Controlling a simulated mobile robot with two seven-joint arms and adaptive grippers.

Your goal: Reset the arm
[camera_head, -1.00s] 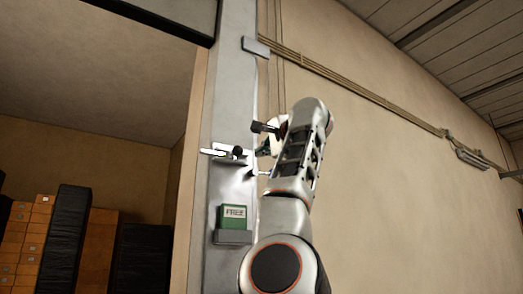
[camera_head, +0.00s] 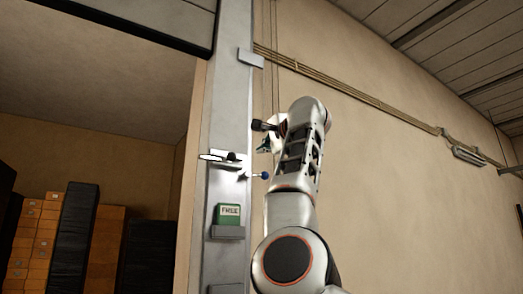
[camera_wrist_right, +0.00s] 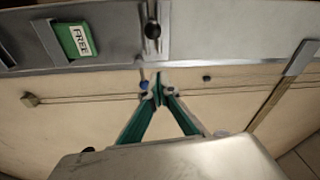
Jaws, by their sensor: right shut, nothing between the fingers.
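A metal latch lever with a black knob (camera_head: 232,156) is fixed to the grey door post (camera_head: 225,120). The knob also shows at the top of the right wrist view (camera_wrist_right: 153,30). Below it a thin rod with a blue ball end (camera_head: 264,175) sticks out to the right. My right gripper (camera_head: 263,147) is just right of the post, partly hidden by its own arm. In the right wrist view its teal fingers (camera_wrist_right: 158,84) meet at the tips and hold nothing. The blue end (camera_wrist_right: 144,86) appears beside the fingertips; contact cannot be told. My left gripper is not in view.
A green FREE sign (camera_head: 229,214) sits in a holder on the post. Orange boxes and dark wrapped stacks (camera_head: 72,235) stand beyond the opening at left. A plain wall (camera_head: 400,200) with conduit (camera_head: 350,88) fills the right.

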